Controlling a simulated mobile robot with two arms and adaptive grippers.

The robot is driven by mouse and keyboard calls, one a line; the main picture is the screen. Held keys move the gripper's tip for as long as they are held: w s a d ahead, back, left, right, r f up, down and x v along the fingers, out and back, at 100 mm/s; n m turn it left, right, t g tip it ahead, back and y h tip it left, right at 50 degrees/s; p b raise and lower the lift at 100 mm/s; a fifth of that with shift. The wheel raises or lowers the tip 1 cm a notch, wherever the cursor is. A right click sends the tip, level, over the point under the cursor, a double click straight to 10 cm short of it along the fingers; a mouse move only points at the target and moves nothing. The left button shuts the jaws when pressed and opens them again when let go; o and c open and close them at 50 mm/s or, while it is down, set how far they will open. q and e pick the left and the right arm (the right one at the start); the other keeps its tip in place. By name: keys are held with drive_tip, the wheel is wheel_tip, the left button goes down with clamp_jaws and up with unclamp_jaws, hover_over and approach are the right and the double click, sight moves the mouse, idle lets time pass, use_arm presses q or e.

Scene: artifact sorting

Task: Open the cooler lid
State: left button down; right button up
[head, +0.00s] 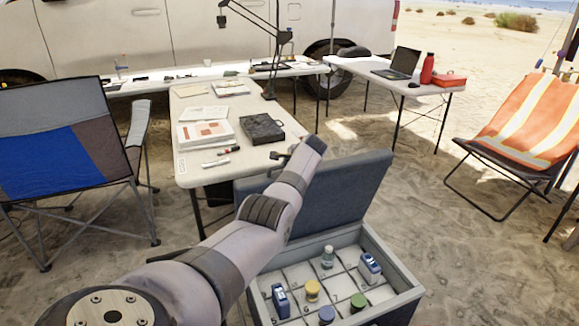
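The cooler (400,278) stands on the sand at the lower right. Its dark grey lid (345,195) is raised and stands tilted up at the back, so the inside shows. Several small bottles and jars sit in the divided compartments, among them a clear bottle (328,258) and a yellow jar (312,291). My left arm reaches from the lower left across the lid's left part. My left gripper (280,156) is by the lid's upper left edge, mostly hidden by my wrist. I cannot tell if it touches the lid. My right gripper is out of view.
A folding table (190,103) with papers, a dark case (262,128) and markers stands behind the lid. A blue and grey camp chair (60,140) is at left, an orange chair (530,125) at right. Open sand lies right of the cooler.

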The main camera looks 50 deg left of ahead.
use_arm(q)
drive_tip(key=shift+w+r, duration=0.1)
drive_tip(key=shift+r, duration=0.05)
drive_tip(key=c, duration=1.7)
unclamp_jaws()
drive_tip(key=shift+o, duration=0.2)
drive_tip(key=shift+d, duration=0.15)
drive_tip(key=v, duration=1.2)
